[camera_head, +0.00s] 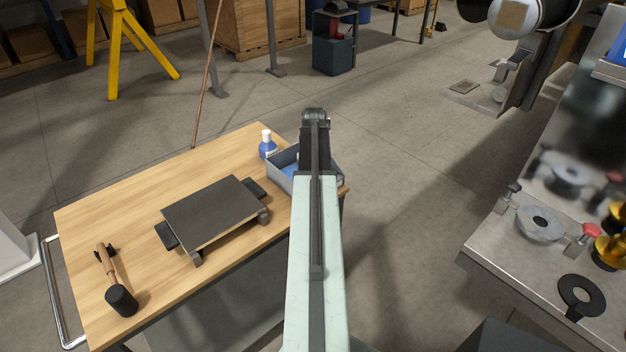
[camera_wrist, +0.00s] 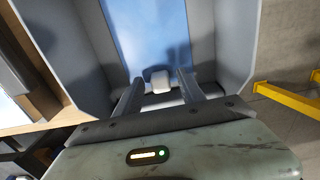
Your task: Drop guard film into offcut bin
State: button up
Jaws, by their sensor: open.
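The grey offcut bin (camera_head: 284,178) stands at the back right corner of the wooden worktable, partly hidden behind my arm. In the wrist view, the bin's walls (camera_wrist: 232,45) surround my gripper (camera_wrist: 160,78), which is open with its fingers inside or just over the bin. A blue sheet that looks like the guard film (camera_wrist: 150,30) lies within the bin walls. A small white tab (camera_wrist: 157,80) shows between the fingers, apparently at the sheet's near end. Whether it touches a finger I cannot tell. In the head view, my gripper is hidden by the arm.
On the worktable (camera_head: 150,205) are a blue bottle (camera_head: 267,146) beside the bin, a dark plate on a stand (camera_head: 213,210) and a mallet (camera_head: 120,298). A metal bench (camera_head: 500,245) with fittings stands at right. Floor between them is clear.

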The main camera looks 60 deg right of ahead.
jog(key=shift+r, duration=0.1)
notch_tip(320, 180, up, 13)
jog(key=p, duration=1.3)
